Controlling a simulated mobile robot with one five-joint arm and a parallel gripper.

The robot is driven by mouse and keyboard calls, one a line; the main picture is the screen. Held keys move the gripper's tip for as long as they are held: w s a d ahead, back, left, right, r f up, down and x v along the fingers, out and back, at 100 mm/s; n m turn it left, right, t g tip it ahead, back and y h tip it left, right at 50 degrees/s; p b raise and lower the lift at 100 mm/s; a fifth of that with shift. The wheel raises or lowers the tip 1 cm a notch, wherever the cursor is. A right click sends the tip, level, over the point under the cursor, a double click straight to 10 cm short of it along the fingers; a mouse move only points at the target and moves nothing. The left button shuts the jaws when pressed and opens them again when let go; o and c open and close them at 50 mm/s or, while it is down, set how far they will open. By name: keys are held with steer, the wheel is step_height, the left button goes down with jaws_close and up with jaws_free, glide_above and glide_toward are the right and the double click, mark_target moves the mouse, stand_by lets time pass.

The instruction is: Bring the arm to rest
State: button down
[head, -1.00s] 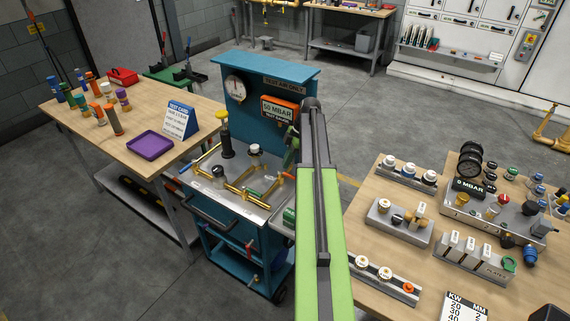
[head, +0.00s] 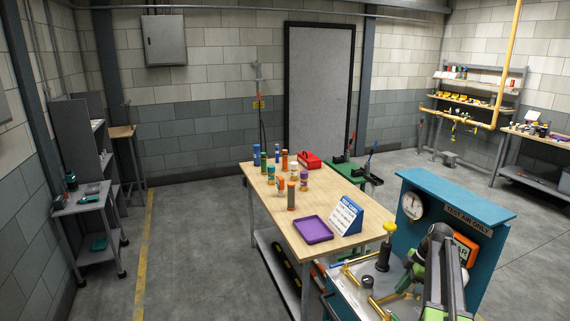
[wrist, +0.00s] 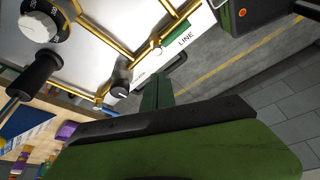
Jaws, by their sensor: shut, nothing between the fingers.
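My arm rises from the bottom right of the head view, its green and black links in front of the blue test trolley (head: 455,212). My gripper (head: 408,284) is small and partly hidden there, over the trolley's grey top. In the wrist view my gripper (wrist: 160,88) shows as dark green fingers, shut with nothing between them. Beyond them are brass pipes (wrist: 100,62) on a pale panel, a black dial (wrist: 42,22) and a small black knob (wrist: 121,91). I cannot tell how far the fingertips are from the panel.
A wooden table (head: 262,205) with several coloured cylinders, a purple tray (head: 313,229) and a blue-and-white test card (head: 345,216) stands left of the trolley. A grey shelf unit (head: 88,205) is at the far left. Open floor (head: 195,235) lies between it and the table.

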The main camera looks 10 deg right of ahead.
steer(key=s+a+n+g+h, duration=0.1)
steer(key=s+a, duration=0.1)
steer(key=a, duration=2.3)
steer(key=s+a+m+h, duration=0.1)
steer(key=s+a+m, duration=0.2)
steer(key=s+m, duration=0.2)
steer(key=s+a+f+m+h, duration=0.1)
steer(key=s+a+m, duration=0.3)
steer(key=m, duration=0.6)
steer(key=shift+s+a+f+m+h, duration=0.2)
steer(key=shift+s+m+h, duration=0.1)
steer(key=shift+s+h, duration=0.15)
